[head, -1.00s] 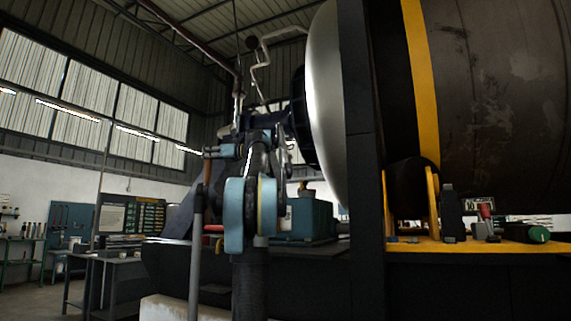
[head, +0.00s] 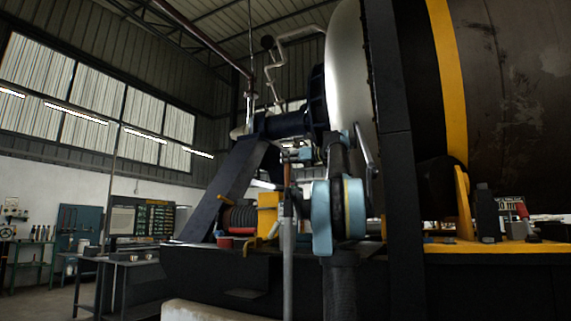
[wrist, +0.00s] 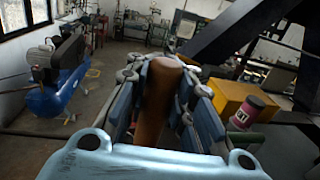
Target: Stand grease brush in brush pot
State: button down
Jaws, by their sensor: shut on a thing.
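My gripper (wrist: 163,75) is shut on a brown, rounded upright handle, the grease brush (wrist: 158,100), in the wrist view. The brush's bristle end is hidden there. In the head view my gripper (head: 298,156) shows small, with the brown handle (head: 287,173) upright at its left side. A dark container with a pinkish-red top and a white label (wrist: 240,114) stands to the right of the gripper in the wrist view, apart from it. I cannot tell for sure whether it is the brush pot. A small red container (head: 225,242) stands on the platform in the head view.
A yellow box (head: 267,214) stands on the dark platform (head: 215,270), beside a dark, red-marked coil-like object (head: 239,218). A slanted dark beam (head: 222,190) and a dark upright (head: 402,180) flank this area. A blue compressor (wrist: 62,82) stands on the floor at left.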

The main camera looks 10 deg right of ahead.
aim_at(286, 190)
jog(key=shift+f, duration=0.15)
jog(key=shift+f, duration=6.6)
jog(key=c, duration=1.3)
grip_release()
jog(key=v, duration=1.1)
jog(key=shift+s+d, duration=0.25)
jog(key=shift+f, duration=0.1)
